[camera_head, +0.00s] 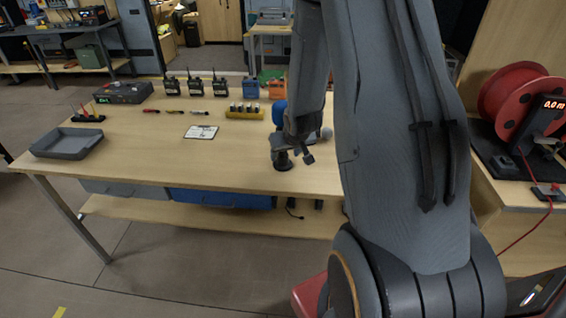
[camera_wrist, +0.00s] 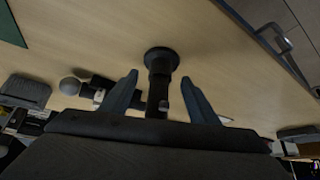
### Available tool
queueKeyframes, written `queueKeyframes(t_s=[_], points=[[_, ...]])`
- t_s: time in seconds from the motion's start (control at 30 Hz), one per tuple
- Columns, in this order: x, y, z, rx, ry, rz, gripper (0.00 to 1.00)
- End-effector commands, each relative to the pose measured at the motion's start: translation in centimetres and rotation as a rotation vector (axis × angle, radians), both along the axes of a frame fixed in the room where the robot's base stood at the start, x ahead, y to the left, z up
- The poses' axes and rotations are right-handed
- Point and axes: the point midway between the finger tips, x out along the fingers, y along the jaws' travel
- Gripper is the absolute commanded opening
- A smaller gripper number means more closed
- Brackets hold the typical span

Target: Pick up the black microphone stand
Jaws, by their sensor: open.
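The black microphone stand (camera_head: 283,161) stands upright on the wooden table (camera_head: 130,155), near its front edge. In the head view only its round base and lower part show clearly; my gripper and arm hide the rest. In the wrist view the stand's round base (camera_wrist: 161,58) is at the top centre, and its dark post runs down between my two fingers. My gripper (camera_wrist: 160,78) is open, one finger on each side of the post, with visible gaps. In the head view my gripper (camera_head: 292,149) is just above the base.
A blue rounded object (camera_head: 279,112) stands behind my gripper. A grey ball-headed microphone (camera_wrist: 70,86) lies left of the fingers in the wrist view. Radios (camera_head: 194,85), a yellow battery holder (camera_head: 246,111), a clipboard (camera_head: 201,132) and a grey tray (camera_head: 68,143) are farther left. The table's front-left is clear.

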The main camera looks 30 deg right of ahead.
Motion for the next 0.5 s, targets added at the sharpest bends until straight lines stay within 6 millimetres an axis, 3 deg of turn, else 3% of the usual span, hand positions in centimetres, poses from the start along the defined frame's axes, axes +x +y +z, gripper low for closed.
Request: queueKeyframes(t_s=[0.3, 0.5], points=[[1.9, -0.3, -2.5, 0.000, 0.002, 0.000, 0.55], [2.1, -0.4, -2.9, 0.000, 0.001, 0.000, 0.55]])
